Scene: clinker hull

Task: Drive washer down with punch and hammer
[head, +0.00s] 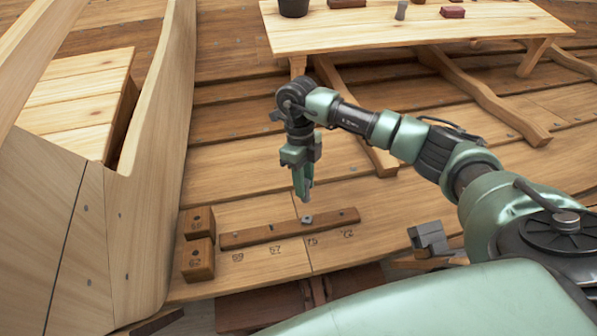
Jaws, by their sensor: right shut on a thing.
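My right gripper (303,194) points down over a dark wooden strip (265,235) on the plank floor. Its green fingers are close together on something too small or hidden to make out. Just below the fingertips, a small grey metal piece (307,219), which looks like the washer, sits on or against the strip. A narrow gap seems to show between it and the fingertips. I cannot identify a punch or a hammer with certainty. My left gripper is not in view.
Two brown wooden blocks (198,260) stand left of the strip. A grey block-like object (428,238) is to the right. A wooden bench (390,35) behind holds a dark pot (294,7), a grey cylinder (401,10) and a reddish block (452,12). Curved hull timber (165,160) rises at left.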

